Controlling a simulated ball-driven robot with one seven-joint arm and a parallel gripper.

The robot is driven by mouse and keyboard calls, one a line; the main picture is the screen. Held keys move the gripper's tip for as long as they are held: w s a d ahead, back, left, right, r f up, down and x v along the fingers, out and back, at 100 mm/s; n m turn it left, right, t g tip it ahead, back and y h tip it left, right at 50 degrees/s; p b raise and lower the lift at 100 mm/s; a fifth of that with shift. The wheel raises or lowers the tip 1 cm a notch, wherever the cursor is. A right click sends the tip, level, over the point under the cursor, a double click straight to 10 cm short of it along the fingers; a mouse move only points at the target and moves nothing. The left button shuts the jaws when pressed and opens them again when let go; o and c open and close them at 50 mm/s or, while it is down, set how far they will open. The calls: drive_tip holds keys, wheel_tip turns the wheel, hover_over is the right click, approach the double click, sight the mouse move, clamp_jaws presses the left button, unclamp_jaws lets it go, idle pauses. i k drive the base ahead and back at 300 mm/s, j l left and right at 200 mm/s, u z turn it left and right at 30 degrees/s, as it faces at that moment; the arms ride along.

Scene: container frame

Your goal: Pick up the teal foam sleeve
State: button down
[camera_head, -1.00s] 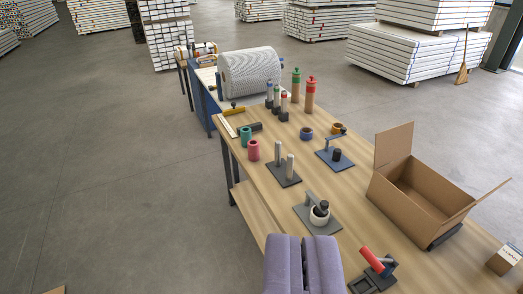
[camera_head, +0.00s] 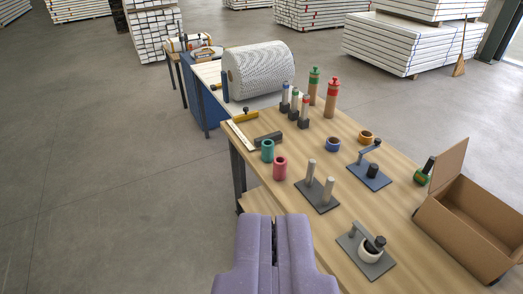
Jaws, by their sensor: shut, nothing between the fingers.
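The teal foam sleeve (camera_head: 267,150) stands upright on the wooden table (camera_head: 345,215) near its left edge. It is a short hollow cylinder. A pink sleeve (camera_head: 280,168) stands just in front of it. My gripper (camera_head: 274,222) shows at the bottom of the view with two purple padded fingers. The fingers are shut with only a thin dark slit between them. The gripper is nearer to the camera than the sleeve and apart from it, and holds nothing.
Behind the sleeve lie a dark block (camera_head: 268,139) and a yellow-handled tool (camera_head: 244,117). To the right stand a two-post base (camera_head: 317,195), a blue ring (camera_head: 333,144) and a blue-based clamp (camera_head: 369,175). An open cardboard box (camera_head: 465,232) is at the right. Floor lies clear on the left.

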sight(268, 151)
drive_tip(key=i+j, duration=0.3)
drive_tip(key=i, duration=0.35)
drive_tip(key=i+j+z, duration=0.15)
drive_tip(key=i+j, duration=0.15)
drive_tip(key=i, duration=0.4)
drive_tip(key=i+j, duration=0.35)
drive_tip(key=i, duration=0.3)
drive_tip(key=i+j+z, duration=0.15)
drive_tip(key=i+j, duration=0.25)
drive_tip(key=i, duration=0.25)
drive_tip(key=i+j, duration=0.45)
drive_tip(key=i, duration=0.15)
drive_tip(key=l+z, duration=0.05)
